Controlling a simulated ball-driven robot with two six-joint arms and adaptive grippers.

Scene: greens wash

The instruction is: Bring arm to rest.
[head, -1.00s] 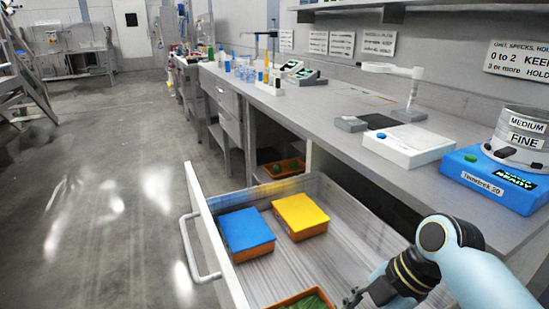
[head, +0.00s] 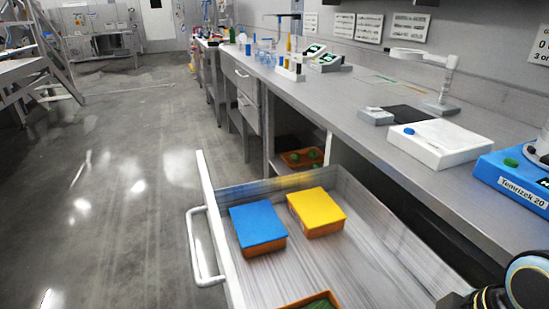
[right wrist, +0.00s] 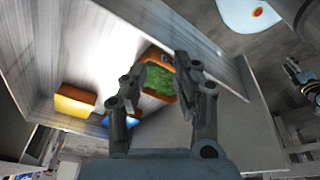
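My right gripper (right wrist: 160,66) shows in the right wrist view with its two fingers apart and nothing between the tips. Beyond it is the open drawer, with an orange box of green leaves (right wrist: 160,83) partly hidden by the fingers. In the head view only part of my right arm shows at the bottom right corner; its fingers are out of the picture. A dark jointed piece at the right edge of the right wrist view looks like my left gripper (right wrist: 303,80); its fingers are unclear. No left arm shows in the head view.
The pulled-out drawer (head: 374,248) holds a blue-lidded box (head: 257,224), a yellow-lidded box (head: 316,210) and, nearer, the orange box (head: 312,303). The bench (head: 400,145) above carries a white scale (head: 440,143) and a blue device (head: 515,180). The floor (head: 120,220) at left is clear.

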